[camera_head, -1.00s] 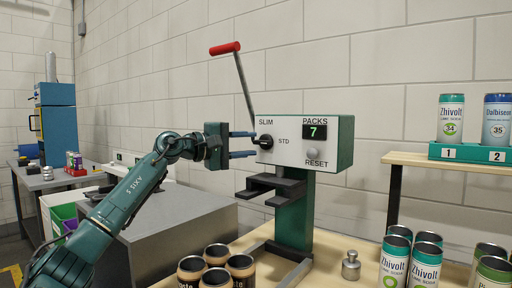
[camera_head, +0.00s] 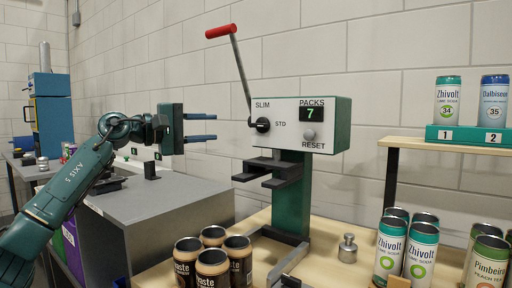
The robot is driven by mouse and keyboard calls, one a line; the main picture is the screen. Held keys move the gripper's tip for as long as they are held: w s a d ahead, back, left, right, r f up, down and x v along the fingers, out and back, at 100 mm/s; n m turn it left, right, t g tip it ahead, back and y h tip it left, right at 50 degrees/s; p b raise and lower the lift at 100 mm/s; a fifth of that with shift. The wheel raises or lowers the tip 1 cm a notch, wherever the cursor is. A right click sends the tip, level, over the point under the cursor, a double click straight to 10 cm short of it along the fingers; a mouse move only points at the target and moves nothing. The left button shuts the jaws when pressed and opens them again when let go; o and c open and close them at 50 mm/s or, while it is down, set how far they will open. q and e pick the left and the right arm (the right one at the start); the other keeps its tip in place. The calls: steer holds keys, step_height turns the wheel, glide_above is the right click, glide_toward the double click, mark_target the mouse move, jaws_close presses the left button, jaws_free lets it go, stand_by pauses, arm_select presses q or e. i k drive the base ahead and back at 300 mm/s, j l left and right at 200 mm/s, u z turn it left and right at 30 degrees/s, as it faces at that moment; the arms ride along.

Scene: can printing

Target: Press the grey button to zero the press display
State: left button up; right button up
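The press (camera_head: 342,125) stands upright on the light wood table, with a white front panel. Its display (camera_head: 311,114) reads a green 7 under the word PACKS. The grey reset button (camera_head: 309,135) sits below the display, above the word RESET. A black selector knob (camera_head: 263,125) is at the panel's left, between the SLIM and STD labels. My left gripper (camera_head: 215,127) is left of the panel, its two fingers apart with nothing between them, and it does not touch the press. My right gripper is not in view.
The press lever with a red handle (camera_head: 220,31) rises above the panel's left side. Dark cans (camera_head: 212,264) stand in front of the press. A metal weight (camera_head: 348,248) and Zhivolt cans (camera_head: 390,247) stand to the right. A shelf (camera_head: 430,143) holds a green can tray (camera_head: 466,136).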

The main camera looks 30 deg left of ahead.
mark_target(309, 134)
steer(key=k+j, duration=0.7)
steer(key=k, duration=0.2)
